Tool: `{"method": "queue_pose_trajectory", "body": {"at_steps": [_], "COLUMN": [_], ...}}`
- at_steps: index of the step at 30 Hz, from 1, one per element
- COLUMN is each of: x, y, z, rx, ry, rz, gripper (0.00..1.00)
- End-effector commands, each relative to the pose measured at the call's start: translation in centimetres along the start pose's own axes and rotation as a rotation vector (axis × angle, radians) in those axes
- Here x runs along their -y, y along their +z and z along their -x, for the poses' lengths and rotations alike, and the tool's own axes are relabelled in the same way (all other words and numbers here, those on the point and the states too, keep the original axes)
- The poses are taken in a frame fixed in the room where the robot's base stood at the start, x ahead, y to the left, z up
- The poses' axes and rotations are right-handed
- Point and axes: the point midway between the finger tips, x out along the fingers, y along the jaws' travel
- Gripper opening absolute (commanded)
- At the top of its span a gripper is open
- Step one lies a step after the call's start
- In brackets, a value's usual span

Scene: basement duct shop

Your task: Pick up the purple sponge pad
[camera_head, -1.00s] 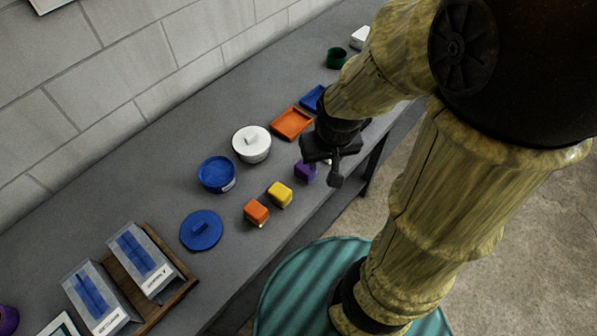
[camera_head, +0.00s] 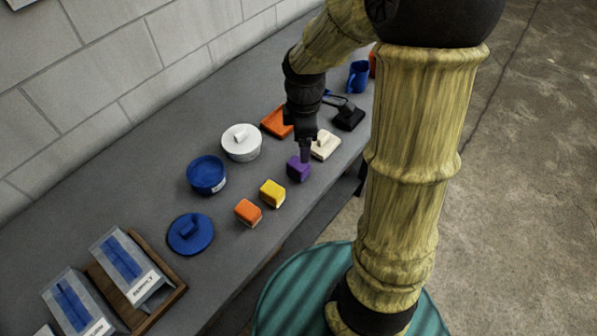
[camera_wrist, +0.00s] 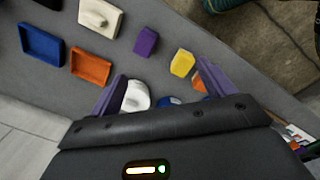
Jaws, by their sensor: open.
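The purple sponge pad (camera_head: 298,172) is a small block on the grey bench, near its front edge. It also shows in the wrist view (camera_wrist: 146,42), ahead of the fingertips and not between them. My gripper (camera_head: 305,154) points down close to the pad in the head view and overlaps its top edge there. In the wrist view my gripper (camera_wrist: 161,68) is open with nothing between its two purplish fingers. I cannot tell the exact height above the pad.
Close by are a yellow block (camera_head: 272,193), an orange block (camera_head: 248,212), a cream block with a handle (camera_head: 325,145), and a white lidded pot (camera_head: 241,143). An orange tray (camera_wrist: 90,68) and a blue tray (camera_wrist: 41,44) lie farther along. A blue bowl (camera_head: 206,175) stands left.

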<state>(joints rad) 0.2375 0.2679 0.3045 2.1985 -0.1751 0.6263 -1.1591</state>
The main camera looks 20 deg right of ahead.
Motion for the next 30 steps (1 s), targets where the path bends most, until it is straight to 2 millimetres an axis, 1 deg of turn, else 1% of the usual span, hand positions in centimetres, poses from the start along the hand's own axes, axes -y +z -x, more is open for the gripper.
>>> {"method": "queue_pose_trajectory", "body": {"at_steps": [1, 6, 9, 12, 16, 24, 27, 30], "x": [-0.8, -3.3, -4.4, -5.1, -5.4, -5.4, -5.3, -5.2], "y": [-0.1, -0.4, -0.5, -0.6, -0.7, -0.5, -0.5, -0.4], "z": [-1.1, -2.7, -3.3, -3.5, -3.6, -3.6, -4.2, -5.5], "rx": [-0.001, -0.012, -0.023, -0.030, -0.035, -0.034, -0.035, -0.035], "ry": [-0.013, -0.045, -0.058, -0.063, -0.066, -0.066, -0.068, -0.070], "rz": [0.106, 0.490, 0.673, 0.793, 0.852, 0.848, 0.846, 0.845], "gripper": [0.82, 0.82, 0.82, 0.82, 0.82, 0.82, 0.82, 0.82]}}
